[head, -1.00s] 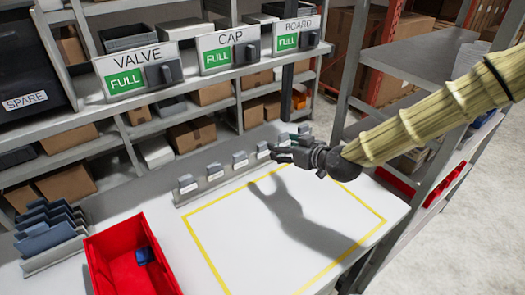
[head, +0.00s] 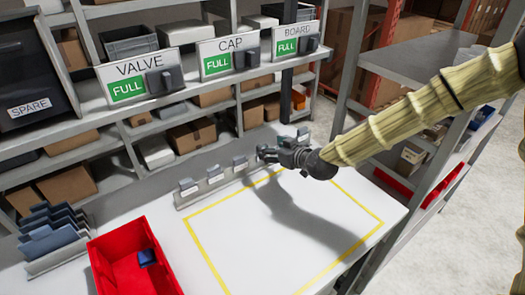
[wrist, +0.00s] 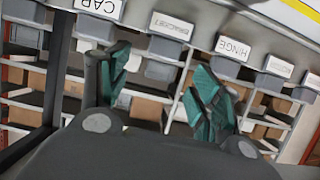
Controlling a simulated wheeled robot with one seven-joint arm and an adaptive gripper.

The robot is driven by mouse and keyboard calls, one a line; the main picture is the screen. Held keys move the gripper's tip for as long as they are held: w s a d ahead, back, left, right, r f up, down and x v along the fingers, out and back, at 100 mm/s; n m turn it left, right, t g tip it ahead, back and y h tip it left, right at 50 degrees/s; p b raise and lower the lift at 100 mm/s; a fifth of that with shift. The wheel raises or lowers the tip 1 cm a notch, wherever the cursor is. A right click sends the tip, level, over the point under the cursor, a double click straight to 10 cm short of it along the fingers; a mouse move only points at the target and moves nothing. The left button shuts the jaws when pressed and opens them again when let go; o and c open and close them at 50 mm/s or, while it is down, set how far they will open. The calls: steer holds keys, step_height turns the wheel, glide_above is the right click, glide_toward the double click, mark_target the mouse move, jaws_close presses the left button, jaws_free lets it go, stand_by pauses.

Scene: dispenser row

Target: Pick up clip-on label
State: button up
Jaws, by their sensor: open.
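Several grey clip-on labels with white faces stand in a row on a rail at the back of the white table. In the head view three show left of my gripper: the leftmost (head: 188,187), the middle one (head: 214,173) and the nearest (head: 240,163). My gripper (head: 266,154) is open and empty at the row's right part, hiding labels behind it. In the wrist view the open fingers (wrist: 162,75) frame the BRACKET label (wrist: 172,26). The CAP label (wrist: 98,8) is to its left and the HINGE label (wrist: 235,47) to its right. Contact cannot be told.
A red bin (head: 128,265) holding a small blue item (head: 147,257) is at the front left. A rack of blue-grey pieces (head: 50,232) stands left of it. Shelf signs VALVE, CAP and BOARD read FULL. The yellow-outlined table area (head: 280,230) is clear.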

steer(key=p+x, duration=0.1)
steer(key=x, duration=0.1)
steer(key=p+x, duration=0.1)
steer(key=x, duration=0.1)
steer(key=shift+f, duration=0.35)
steer(key=c, duration=0.9)
